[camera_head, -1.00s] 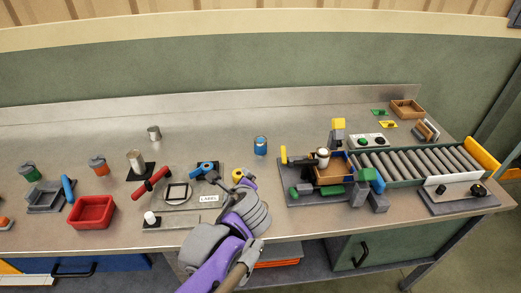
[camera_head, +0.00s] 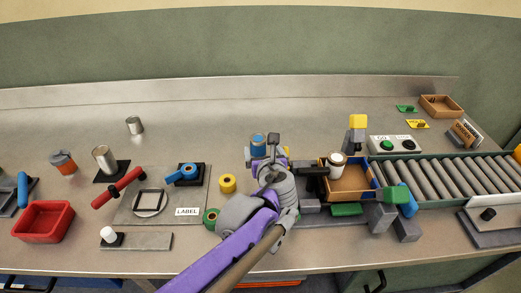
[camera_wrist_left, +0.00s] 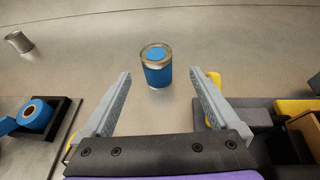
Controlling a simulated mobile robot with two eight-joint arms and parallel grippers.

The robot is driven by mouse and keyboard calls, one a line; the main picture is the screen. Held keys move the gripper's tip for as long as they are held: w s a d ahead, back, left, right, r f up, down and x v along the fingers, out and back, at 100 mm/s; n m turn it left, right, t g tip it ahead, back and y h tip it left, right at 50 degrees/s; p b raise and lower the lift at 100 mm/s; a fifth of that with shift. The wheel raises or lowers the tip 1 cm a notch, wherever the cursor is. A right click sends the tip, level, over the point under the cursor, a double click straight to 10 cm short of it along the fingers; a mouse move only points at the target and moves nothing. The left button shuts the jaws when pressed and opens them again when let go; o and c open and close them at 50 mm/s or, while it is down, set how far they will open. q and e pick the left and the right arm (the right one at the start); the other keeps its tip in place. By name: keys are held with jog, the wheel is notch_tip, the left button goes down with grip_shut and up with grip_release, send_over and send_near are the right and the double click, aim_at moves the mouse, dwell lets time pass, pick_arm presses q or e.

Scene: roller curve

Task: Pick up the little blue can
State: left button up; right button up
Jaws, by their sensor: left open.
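The little blue can (camera_head: 258,145) stands upright on the steel bench, partly hidden behind my left gripper in the head view. It has a blue band and a blue disc on its metal top. In the left wrist view the can (camera_wrist_left: 157,72) stands just beyond the fingertips, roughly centred between them and apart from both. My left gripper (camera_head: 275,148) is open and empty; its two grey fingers (camera_wrist_left: 163,82) are spread wide in the wrist view. My right gripper is not in view.
Right of my left gripper is a fixture with a wooden box (camera_head: 349,183) and a white-lidded cup (camera_head: 336,160). Rollers (camera_head: 450,175) run further right. A blue tape roll (camera_head: 187,172) and yellow roll (camera_head: 227,183) lie left. The bench behind the can is clear.

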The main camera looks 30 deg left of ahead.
aim_at(257, 139)
pick_arm(q)
jog(key=b+x, duration=0.1)
jog(key=x, duration=0.9)
jog(key=shift+w+a, duration=0.1)
jog(key=shift+a, duration=0.25)
grip_shut()
notch_tip(257, 139, up, 10)
jog(key=p, duration=0.1)
jog(key=shift+p, duration=0.3)
